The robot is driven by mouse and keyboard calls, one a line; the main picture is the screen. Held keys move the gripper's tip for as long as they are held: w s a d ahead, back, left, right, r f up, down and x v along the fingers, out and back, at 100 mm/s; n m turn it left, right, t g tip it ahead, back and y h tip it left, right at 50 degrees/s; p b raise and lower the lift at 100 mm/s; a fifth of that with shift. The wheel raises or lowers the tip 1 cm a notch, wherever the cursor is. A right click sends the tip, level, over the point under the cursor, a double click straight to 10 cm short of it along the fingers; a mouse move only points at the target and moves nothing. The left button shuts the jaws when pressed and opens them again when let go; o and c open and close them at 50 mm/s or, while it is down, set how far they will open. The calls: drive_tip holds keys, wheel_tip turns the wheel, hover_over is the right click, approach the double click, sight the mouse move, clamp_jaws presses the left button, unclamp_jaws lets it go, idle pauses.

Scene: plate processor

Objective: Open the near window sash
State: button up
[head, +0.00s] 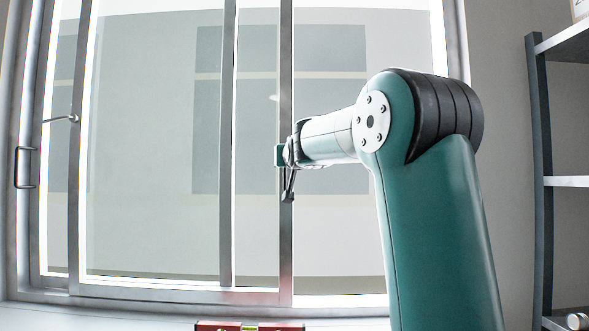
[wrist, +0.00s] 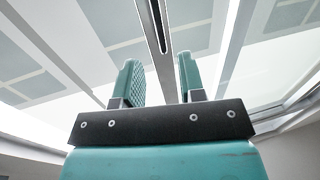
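The window (head: 228,200) has a grey metal frame and sashes with upright stiles. Which sash is the near one is hard to tell. My gripper (head: 284,160) is in front of the right-middle stile (head: 286,90) in the head view. A grey bar with a dark slot (wrist: 157,25) lies beyond the gap; contact is not visible.
A grey shelf rack (head: 541,170) stands at the right edge, with small items on its lower shelf. A red object (head: 215,327) with a yellow-green piece on it is cut off at the bottom. Wall lies between window and rack.

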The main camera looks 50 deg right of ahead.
drive_tip(key=b+v, duration=0.1)
drive_tip(key=v, duration=0.6)
drive_tip(key=shift+b, duration=0.35)
drive_tip(key=w+a+f+n+y, duration=0.35)
drive_tip(key=a+f+y, duration=0.35)
drive_tip(key=a+f, duration=0.5)
drive_tip(key=s+a+f+n+g+y, duration=0.25)
drive_tip(key=a+f, duration=0.25)
drive_tip(key=a, duration=0.3)
drive_tip(key=s+a+f+n+g+y, duration=0.2)
drive_tip(key=a+f+n+y, duration=0.15)
drive_tip(key=a+f, duration=0.35)
drive_tip(key=s+a+f+n+g+y, duration=0.1)
drive_tip(key=s+a+f+n+g, duration=0.1)
drive_tip(key=s+a+f+g, duration=0.2)
drive_tip(key=s+a+f+n+g+y, duration=0.1)
drive_tip(key=s+a+f+n+g, duration=0.2)
drive_tip(key=s+a, duration=0.7)
drive_tip(key=s+f+g, duration=0.2)
drive_tip(key=s+f, duration=0.2)
drive_tip(key=s, duration=0.3)
drive_tip(key=shift+s+a+n+y, duration=0.2)
drive_tip(key=shift+a+n+y, duration=0.15)
drive_tip(key=shift+y, duration=0.05)
drive_tip(key=shift+f, duration=0.1)
drive_tip(key=shift+a, duration=0.1)
